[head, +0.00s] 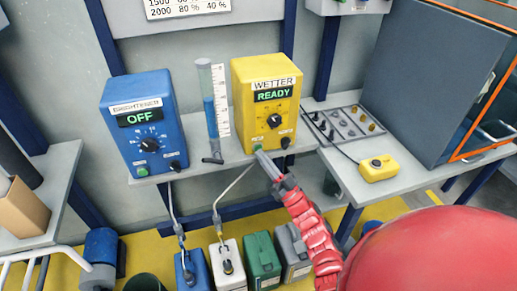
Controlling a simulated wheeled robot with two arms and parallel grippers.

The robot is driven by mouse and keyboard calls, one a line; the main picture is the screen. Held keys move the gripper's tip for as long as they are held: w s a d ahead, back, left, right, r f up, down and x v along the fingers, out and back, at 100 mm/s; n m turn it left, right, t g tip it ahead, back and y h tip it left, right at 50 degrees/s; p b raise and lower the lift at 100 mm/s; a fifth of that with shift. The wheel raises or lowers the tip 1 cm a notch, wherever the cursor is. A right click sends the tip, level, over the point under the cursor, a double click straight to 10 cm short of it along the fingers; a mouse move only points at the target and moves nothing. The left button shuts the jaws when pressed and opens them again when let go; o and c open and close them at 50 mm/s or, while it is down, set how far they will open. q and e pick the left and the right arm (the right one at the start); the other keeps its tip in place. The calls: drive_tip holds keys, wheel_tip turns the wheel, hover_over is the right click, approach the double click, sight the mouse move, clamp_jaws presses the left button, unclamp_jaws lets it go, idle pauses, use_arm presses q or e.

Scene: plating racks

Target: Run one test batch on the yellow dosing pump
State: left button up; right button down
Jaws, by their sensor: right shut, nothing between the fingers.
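The yellow dosing pump (262,74) stands on a shelf in the middle. Its label says WETTER and its green display reads READY. A black dial (274,121) sits on its front, with a dark knob (285,142) at its lower right. My right gripper (261,155) is shut and empty, its tips at the lower left of the pump's front. A small green spot shows at the tips; I cannot tell whether they touch the pump. My left gripper is not in view.
A blue pump (141,85) labelled BRIGHTENER, display OFF, and a clear measuring cylinder (209,90) with blue liquid stand left of the yellow pump. Several canisters, one green (262,258), stand below. A yellow pendant box (378,168) lies on the right table.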

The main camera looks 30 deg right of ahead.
drive_tip(key=shift+w+d, duration=0.15)
drive_tip(key=shift+w, duration=0.3)
idle(0.7)
drive_tip(key=shift+s, duration=0.15)
drive_tip(key=shift+s+a+p, duration=0.2)
drive_tip(key=shift+s+p, duration=0.2)
drive_tip(key=shift+s, duration=0.35)
drive_tip(key=s+p, duration=0.1)
drive_tip(key=s, duration=0.1)
drive_tip(key=s+a+p, duration=0.1)
drive_tip(key=s, duration=0.2)
drive_tip(key=shift+a, duration=0.1)
idle(0.3)
drive_tip(key=shift+w, duration=0.1)
idle(0.5)
